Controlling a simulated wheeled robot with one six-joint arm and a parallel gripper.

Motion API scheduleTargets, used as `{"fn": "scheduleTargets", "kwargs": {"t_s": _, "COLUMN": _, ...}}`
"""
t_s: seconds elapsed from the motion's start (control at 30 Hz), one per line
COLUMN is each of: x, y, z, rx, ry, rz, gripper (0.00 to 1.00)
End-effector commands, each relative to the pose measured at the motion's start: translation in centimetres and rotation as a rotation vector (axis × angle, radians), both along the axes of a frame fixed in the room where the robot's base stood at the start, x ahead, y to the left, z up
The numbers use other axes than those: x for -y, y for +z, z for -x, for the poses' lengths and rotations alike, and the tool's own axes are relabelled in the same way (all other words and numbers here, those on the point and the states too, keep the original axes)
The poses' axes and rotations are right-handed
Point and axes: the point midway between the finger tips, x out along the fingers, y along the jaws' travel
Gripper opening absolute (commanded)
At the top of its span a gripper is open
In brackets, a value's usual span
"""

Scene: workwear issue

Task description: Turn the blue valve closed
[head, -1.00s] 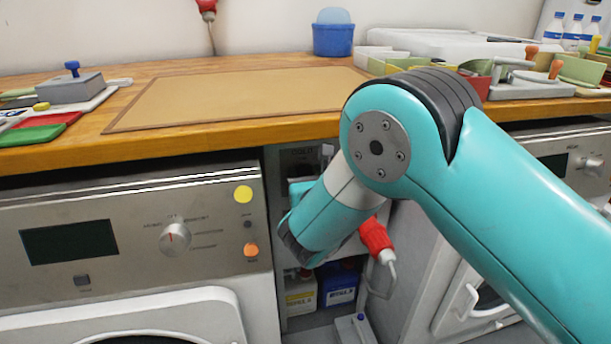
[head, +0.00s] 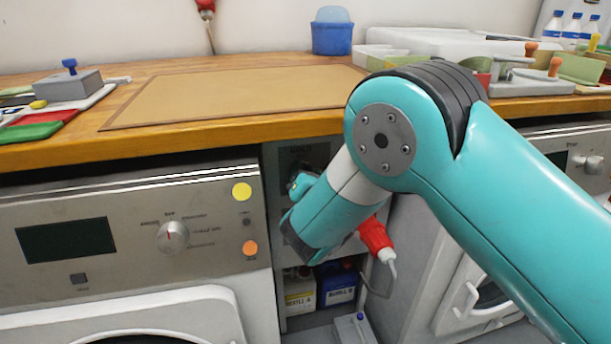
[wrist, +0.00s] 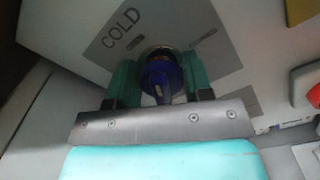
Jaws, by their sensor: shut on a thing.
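The blue valve (wrist: 159,80) sits on a light panel beside a dark label reading COLD, in the wrist view. My gripper (wrist: 160,78) has its two green fingers on either side of the blue valve and is shut on it. The valve's front shows a small pale mark. In the head view my arm reaches into the recess between the two machines, and the valve is hidden there behind my arm and gripper (head: 302,186).
A red-headed fitting with a white hose (head: 376,237) is just right of my arm. Refill bottles (head: 337,283) stand below in the recess. A wooden counter (head: 215,129) runs above, and a washer-like machine (head: 130,235) is on the left.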

Motion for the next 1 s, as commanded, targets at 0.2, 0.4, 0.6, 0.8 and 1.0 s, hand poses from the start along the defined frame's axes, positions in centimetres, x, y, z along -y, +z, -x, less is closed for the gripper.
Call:
{"fn": "scheduleTargets", "kwargs": {"t_s": 0.2, "x": 0.2, "y": -0.32, "z": -0.04, "rx": -0.057, "ry": -0.001, "rz": -0.196, "gripper": 0.23}}
{"fn": "scheduleTargets", "kwargs": {"t_s": 0.4, "x": 0.33, "y": -0.46, "z": -0.08, "rx": -0.108, "ry": -0.001, "rz": -0.378, "gripper": 0.23}}
{"fn": "scheduleTargets", "kwargs": {"t_s": 0.6, "x": 0.42, "y": -0.64, "z": -0.11, "rx": -0.16, "ry": -0.001, "rz": -0.561, "gripper": 0.23}}
{"fn": "scheduleTargets", "kwargs": {"t_s": 0.8, "x": 0.47, "y": -0.82, "z": -0.12, "rx": -0.209, "ry": -0.001, "rz": -0.729, "gripper": 0.23}}
{"fn": "scheduleTargets", "kwargs": {"t_s": 1.0, "x": 0.51, "y": -0.93, "z": -0.12, "rx": -0.249, "ry": -0.003, "rz": -0.861, "gripper": 0.23}}
